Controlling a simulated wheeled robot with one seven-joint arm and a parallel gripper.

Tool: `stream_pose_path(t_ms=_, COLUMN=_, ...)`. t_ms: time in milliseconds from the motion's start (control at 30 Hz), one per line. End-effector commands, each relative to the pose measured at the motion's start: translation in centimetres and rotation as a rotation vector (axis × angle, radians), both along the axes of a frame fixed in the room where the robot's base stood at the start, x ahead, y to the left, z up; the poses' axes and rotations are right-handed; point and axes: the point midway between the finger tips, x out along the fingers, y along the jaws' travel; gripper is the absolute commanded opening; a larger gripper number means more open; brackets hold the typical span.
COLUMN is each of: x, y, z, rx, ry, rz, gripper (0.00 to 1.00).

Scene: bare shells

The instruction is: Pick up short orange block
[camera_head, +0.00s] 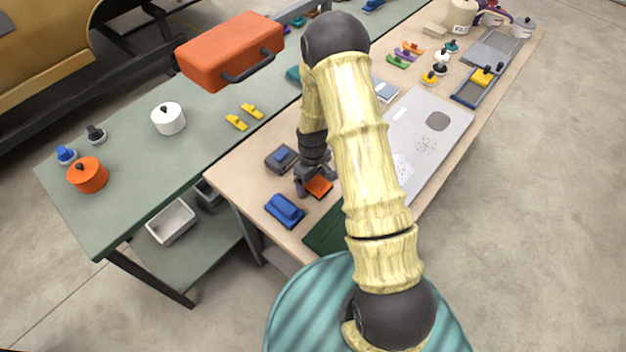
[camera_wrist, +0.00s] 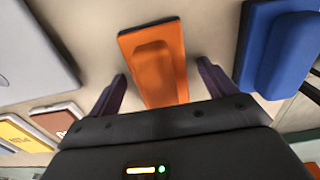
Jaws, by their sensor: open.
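The short orange block (camera_head: 319,187) lies on the wooden table, partly hidden by my gripper in the head view. In the wrist view the orange block (camera_wrist: 155,62) shows as a flat orange plate with a raised, rounded part on top. My gripper (camera_head: 303,186) is low over the table at the block. In the wrist view my gripper (camera_wrist: 160,82) is open, with one dark finger on each side of the block's near part. Neither finger visibly touches it.
A blue block (camera_head: 285,210) lies close by, and a grey block with a blue top (camera_head: 282,158) sits behind. A large grey panel (camera_head: 452,118) lies to the right. A green bench (camera_head: 112,200) with pots stands to the left.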

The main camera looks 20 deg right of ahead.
Motion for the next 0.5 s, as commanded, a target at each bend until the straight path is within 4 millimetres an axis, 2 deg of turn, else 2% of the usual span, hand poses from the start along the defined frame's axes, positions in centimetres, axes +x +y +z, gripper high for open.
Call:
stream_pose_path(t_ms=367, x=-0.02, y=-0.02, z=0.02, rx=-0.001, ry=0.001, rz=0.000, gripper=0.84)
stream_pose_path(t_ms=500, x=-0.02, y=-0.02, z=0.03, rx=-0.001, ry=0.001, rz=0.000, gripper=0.56)
